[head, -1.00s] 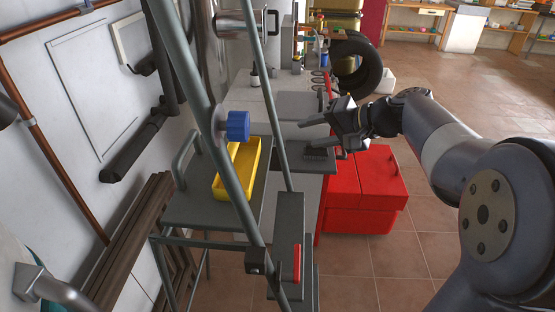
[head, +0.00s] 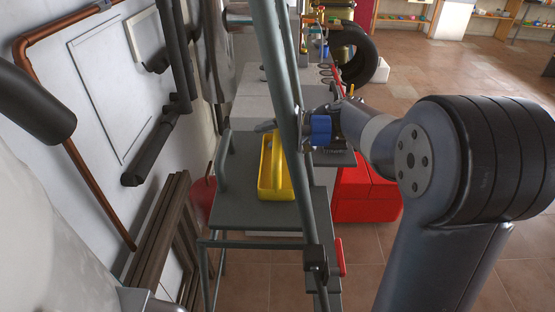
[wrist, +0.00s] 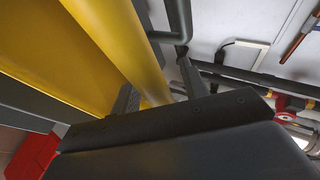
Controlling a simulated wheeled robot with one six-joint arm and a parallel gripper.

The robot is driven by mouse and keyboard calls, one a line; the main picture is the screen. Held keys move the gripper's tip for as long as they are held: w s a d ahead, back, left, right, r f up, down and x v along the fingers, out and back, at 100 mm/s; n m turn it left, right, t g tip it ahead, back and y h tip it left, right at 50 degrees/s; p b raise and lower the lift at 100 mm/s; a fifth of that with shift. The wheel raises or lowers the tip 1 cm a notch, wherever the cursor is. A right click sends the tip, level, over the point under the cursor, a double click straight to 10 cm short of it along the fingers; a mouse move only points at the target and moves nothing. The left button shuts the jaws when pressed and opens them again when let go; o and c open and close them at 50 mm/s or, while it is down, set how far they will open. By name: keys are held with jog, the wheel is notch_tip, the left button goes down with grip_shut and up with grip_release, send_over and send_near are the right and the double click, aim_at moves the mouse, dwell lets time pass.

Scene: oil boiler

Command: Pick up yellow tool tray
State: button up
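The yellow tool tray (head: 276,192) sits on a grey bench top at centre in the head view, partly behind a grey post. In the wrist view the tray (wrist: 60,45) fills the upper left, and its long yellow bar or rim runs down between my fingers. My gripper (wrist: 157,75) is open, with a finger on each side of that bar and a gap visible at the right finger. In the head view a fingertip of my gripper (head: 266,126) shows at the tray's far end.
A grey bench handle (head: 222,160) is left of the tray. A red cabinet (head: 367,195) is to the right. Pipes run along the left wall. Open tiled floor lies at the right.

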grip_shut()
jog(key=shift+r, duration=0.1)
dwell(0.6)
